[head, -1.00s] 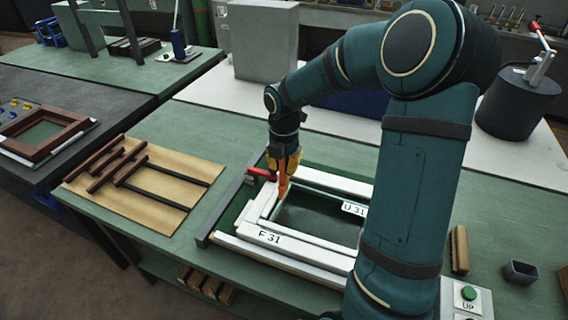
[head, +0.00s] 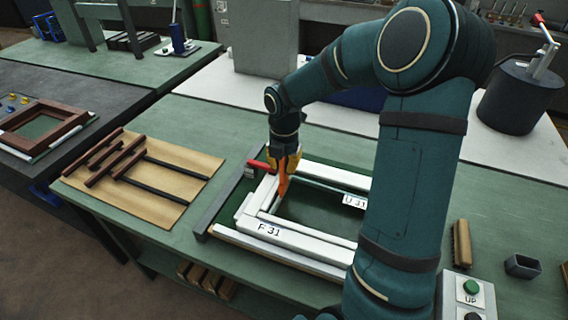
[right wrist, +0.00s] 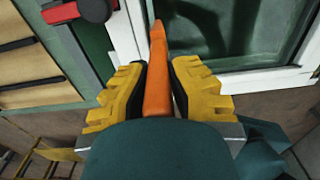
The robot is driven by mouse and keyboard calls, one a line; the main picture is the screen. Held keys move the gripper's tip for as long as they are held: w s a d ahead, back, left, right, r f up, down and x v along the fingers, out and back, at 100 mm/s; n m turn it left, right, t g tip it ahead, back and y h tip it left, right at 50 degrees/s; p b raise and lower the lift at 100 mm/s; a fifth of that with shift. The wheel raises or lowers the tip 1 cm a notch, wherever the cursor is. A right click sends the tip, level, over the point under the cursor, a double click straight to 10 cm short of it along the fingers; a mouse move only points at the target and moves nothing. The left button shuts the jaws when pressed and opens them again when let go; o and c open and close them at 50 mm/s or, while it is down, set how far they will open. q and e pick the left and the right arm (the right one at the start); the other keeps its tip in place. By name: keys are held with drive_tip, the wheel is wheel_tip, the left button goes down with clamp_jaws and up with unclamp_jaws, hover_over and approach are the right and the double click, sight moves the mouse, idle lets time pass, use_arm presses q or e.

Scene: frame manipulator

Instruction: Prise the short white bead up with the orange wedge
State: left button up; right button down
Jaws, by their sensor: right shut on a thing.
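The white frame (head: 290,237) lies on a green board on the bench, with dark glass (head: 312,218) inside it. My right gripper (head: 284,165) is shut on the orange wedge (head: 283,188), which points down at the frame's left inner edge. In the right wrist view the yellow fingers grip the wedge (right wrist: 157,75), and its tip is at the border of white bead and glass. I cannot tell whether the tip is under the short white bead (head: 268,197) at the left side. My left gripper is out of view.
A red-handled clamp (head: 259,165) stands close to the gripper at the frame's back left corner. Dark strips lie on a tan board (head: 150,180) to the left. A brush (head: 461,244), a small dark box (head: 522,266) and a button box (head: 468,295) are at the right.

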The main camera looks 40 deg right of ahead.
drive_tip(key=shift+w+a, duration=0.3)
drive_tip(key=shift+w, duration=0.3)
drive_tip(key=shift+w+a, duration=0.3)
drive_tip(key=shift+w, duration=0.25)
idle(1.3)
drive_tip(key=shift+s+d+p, duration=0.15)
drive_tip(key=shift+s+p, duration=0.1)
drive_tip(key=shift+p, duration=0.1)
drive_tip(key=shift+s+d, duration=0.15)
drive_tip(key=shift+s, duration=0.15)
wheel_tip(320, 180, up, 8)
drive_tip(key=p, duration=0.7)
idle(0.7)
